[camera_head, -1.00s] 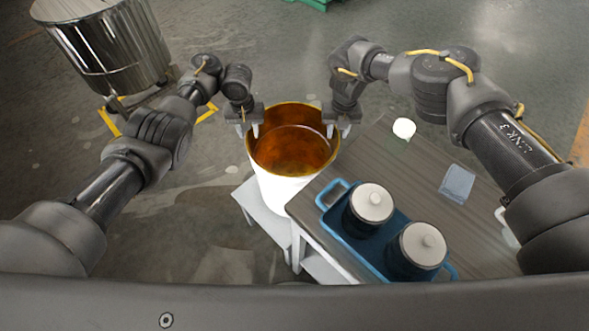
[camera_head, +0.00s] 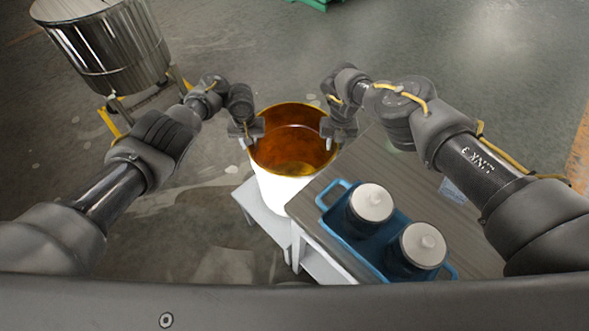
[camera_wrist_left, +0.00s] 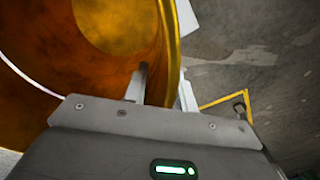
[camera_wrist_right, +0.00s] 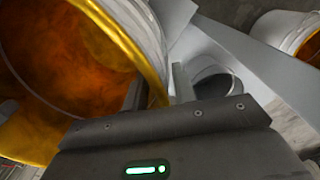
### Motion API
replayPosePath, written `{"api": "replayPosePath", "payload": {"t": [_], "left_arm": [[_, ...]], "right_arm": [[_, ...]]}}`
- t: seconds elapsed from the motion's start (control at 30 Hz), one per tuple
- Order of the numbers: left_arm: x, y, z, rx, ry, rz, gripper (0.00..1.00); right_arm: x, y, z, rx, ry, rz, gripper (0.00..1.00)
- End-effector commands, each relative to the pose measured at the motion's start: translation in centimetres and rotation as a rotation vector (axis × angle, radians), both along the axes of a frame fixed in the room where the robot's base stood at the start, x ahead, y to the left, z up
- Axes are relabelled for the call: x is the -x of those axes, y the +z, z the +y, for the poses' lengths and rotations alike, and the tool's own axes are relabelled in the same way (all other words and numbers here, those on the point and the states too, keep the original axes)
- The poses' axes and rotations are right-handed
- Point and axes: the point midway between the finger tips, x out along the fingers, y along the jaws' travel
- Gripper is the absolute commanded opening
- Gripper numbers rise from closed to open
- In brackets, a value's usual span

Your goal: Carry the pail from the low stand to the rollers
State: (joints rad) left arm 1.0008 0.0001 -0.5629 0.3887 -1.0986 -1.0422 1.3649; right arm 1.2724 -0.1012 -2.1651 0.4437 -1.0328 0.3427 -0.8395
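The pail (camera_head: 272,185) is white outside with an orange-amber inside, and stands upright on the low white stand (camera_head: 247,205). My left gripper (camera_head: 248,135) is at the left of its rim. In the left wrist view one finger is inside the pail and one outside, with the rim (camera_wrist_left: 172,60) between them. My right gripper (camera_head: 334,137) straddles the opposite rim the same way, as the right wrist view shows at the yellow rim (camera_wrist_right: 125,42). Both grippers look open, with spaces beside the wall. I cannot identify the rollers.
A wooden-topped table (camera_head: 335,222) stands close at the pail's right. It bears a blue tray (camera_head: 338,226) with two dark, white-lidded jars (camera_head: 369,207). A shiny metal drum (camera_head: 105,45) on a yellow-marked frame stands at upper left. Floor left of the stand is clear.

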Motion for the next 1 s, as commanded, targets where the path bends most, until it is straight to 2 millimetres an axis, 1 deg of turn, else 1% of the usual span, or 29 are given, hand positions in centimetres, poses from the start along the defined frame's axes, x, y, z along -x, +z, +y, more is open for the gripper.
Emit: {"api": "replayPosePath", "payload": {"t": [0.03,0.1,0.2,1.0], "left_arm": [[-0.01,0.02,0.0,0.0,0.0,0.0,0.2],[-0.01,0.02,0.0,0.0,0.0,0.0,0.11],[-0.01,0.03,0.0,0.0,0.0,0.0,0.0],[-0.02,0.07,-0.01,-0.003,-0.001,0.0,0.0]], "right_arm": [[-0.01,0.01,0.0,0.0,0.0,0.0,0.2],[-0.01,0.02,0.0,0.0,0.0,0.0,0.11],[-0.01,0.02,-0.01,0.0,0.0,0.0,0.0],[-0.01,0.05,-0.03,0.003,0.001,-0.001,0.0]]}}
